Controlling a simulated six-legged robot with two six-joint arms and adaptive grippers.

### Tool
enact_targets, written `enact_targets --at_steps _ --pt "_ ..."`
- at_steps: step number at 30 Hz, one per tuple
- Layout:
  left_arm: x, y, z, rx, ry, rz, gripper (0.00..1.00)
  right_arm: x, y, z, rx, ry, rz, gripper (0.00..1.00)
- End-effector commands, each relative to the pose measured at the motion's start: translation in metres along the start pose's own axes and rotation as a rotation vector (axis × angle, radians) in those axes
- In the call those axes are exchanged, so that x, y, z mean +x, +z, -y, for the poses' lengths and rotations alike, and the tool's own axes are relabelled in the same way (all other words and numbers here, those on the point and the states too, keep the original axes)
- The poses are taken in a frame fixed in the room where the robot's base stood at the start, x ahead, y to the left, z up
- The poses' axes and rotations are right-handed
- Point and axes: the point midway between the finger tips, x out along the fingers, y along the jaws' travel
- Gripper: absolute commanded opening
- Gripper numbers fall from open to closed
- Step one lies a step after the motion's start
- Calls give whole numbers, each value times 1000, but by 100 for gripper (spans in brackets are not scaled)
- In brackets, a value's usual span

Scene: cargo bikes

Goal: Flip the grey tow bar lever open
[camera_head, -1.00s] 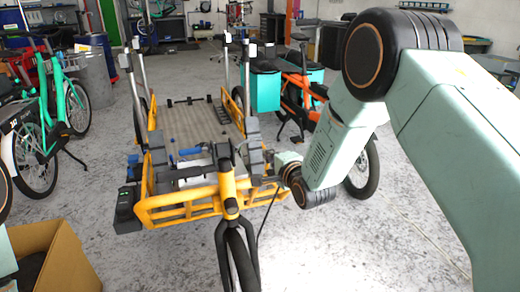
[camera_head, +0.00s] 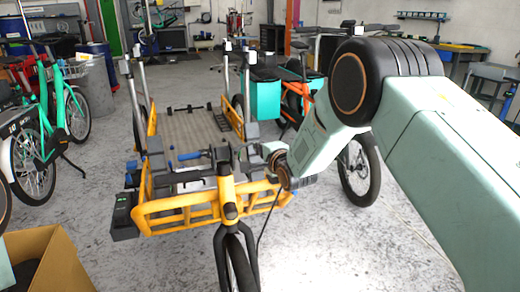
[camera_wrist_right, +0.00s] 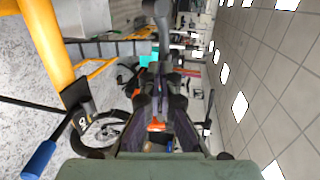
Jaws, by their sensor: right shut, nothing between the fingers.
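The yellow cargo bike (camera_head: 150,218) stands in front of me with its flat grey bed (camera_head: 185,130) behind the front frame. My right gripper (camera_head: 228,158) reaches in from the right above this frame, and its dark fingers are shut and empty in the right wrist view (camera_wrist_right: 160,95). A grey part (camera_wrist_right: 153,7), possibly the lever, shows at the top of the wrist view, just beyond the fingertips; I cannot tell whether they touch. Grey parts around the front frame blend together in the head view, so the lever's position is unclear. My left gripper is out of view.
A black box (camera_head: 122,214) hangs at the frame's left corner. A cardboard box (camera_head: 62,262) is at lower left. An orange bike (camera_head: 293,98) stands behind.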

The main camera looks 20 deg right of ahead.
Motion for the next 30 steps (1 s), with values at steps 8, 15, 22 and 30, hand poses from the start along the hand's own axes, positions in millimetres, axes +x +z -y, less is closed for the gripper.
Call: enact_targets --at_steps 8,15,22,30 --pt "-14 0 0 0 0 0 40 5 -3 8 -82 4 75 0" --pt "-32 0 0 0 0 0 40 10 -3 16 -179 10 160 0" --pt "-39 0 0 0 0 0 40 10 -3 18 -181 10 162 0" --pt "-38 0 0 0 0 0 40 10 -3 17 -180 9 161 0"
